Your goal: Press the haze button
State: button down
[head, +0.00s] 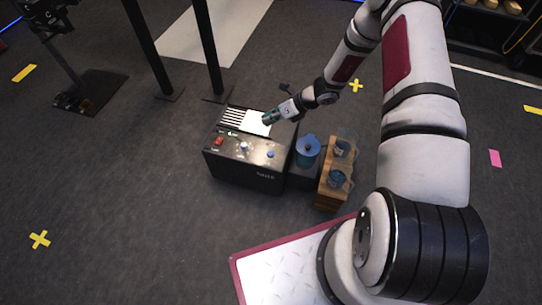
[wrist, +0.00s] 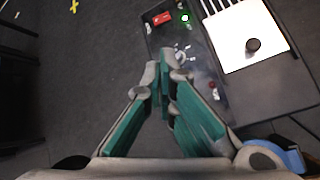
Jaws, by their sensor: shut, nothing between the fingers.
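A black console (head: 235,172) stands on the floor, with small lettering on its front that is too small to read surely. No control is legibly marked haze. Its top carries a red switch (head: 218,142), a small green button, seen in the wrist view (wrist: 184,17), a pale metal knob (wrist: 180,55) and a blue knob (head: 270,153). A white plate (head: 256,124) at the back has a dark round knob (wrist: 253,45) on it. My gripper (head: 266,119) is shut and empty over the plate's right side in the head view; its fingertips (wrist: 167,58) show beside the pale knob in the wrist view.
A blue lidded jug (head: 308,150) stands right of the console. Beside it is a wooden stand (head: 328,187) with glass cups. Two dark posts (head: 208,50) rise behind the console.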

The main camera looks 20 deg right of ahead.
aim_at(272, 152)
notch_tip(272, 152, down, 6)
jog(key=s+m, duration=0.1)
jog(key=m, duration=0.1)
jog(key=shift+s+d+m, duration=0.15)
jog(key=shift+d+m, duration=0.15)
jog(key=shift+d, duration=0.05)
jog(key=shift+f+b, duration=3.2)
jog(key=shift+f, duration=1.15)
jog(key=shift+f, duration=0.15)
jog(key=shift+f+b, duration=0.25)
jog(key=shift+b, duration=0.1)
jog(key=shift+f+b, duration=0.35)
jog(key=shift+f, duration=0.1)
jog(key=shift+r+p, duration=0.65)
jog(key=shift+r, duration=0.25)
